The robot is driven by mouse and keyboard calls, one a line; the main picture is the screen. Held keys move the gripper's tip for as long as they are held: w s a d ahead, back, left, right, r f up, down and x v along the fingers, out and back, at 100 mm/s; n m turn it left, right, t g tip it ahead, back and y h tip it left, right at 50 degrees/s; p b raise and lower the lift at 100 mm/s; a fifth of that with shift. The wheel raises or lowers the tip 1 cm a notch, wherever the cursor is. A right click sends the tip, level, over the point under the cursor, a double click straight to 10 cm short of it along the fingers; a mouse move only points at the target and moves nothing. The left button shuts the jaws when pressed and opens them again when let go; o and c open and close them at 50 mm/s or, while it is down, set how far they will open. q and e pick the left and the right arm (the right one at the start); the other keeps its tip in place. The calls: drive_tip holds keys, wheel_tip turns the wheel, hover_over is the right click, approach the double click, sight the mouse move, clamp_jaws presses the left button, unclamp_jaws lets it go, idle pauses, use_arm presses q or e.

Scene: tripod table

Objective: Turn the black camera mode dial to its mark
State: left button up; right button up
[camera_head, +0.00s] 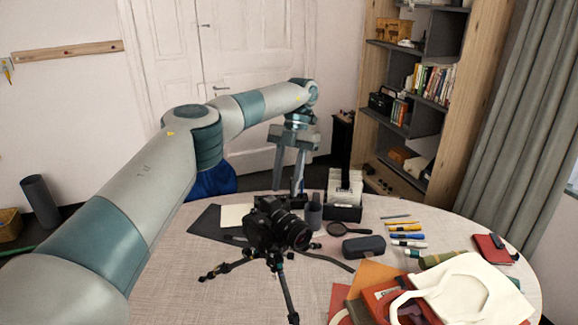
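The black camera (266,228) stands on a small tripod (275,265) on the round table, its lens facing right. The mode dial on its top is too small to make out. My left gripper (288,187) hangs pointing down, above and behind the camera in the picture, near the table's far edge. Its two fingers show apart with a gap between them, and nothing shows in the gap. It appears clear of the camera. My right gripper is not in view.
The round table (180,290) also holds a box of cards (343,200), a magnifier (345,229), a dark case (363,246), several pens (405,236) and a cream bag (470,290) at the front right. The table's left part is clear. A bookshelf (410,90) stands behind.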

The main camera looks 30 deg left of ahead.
use_arm(q)
drive_tip(key=p+v, duration=0.1)
drive_tip(key=v, duration=0.5)
drive_tip(key=shift+r, duration=0.25)
drive_tip(key=shift+w, duration=0.1)
drive_tip(key=shift+a, duration=0.1)
idle(0.4)
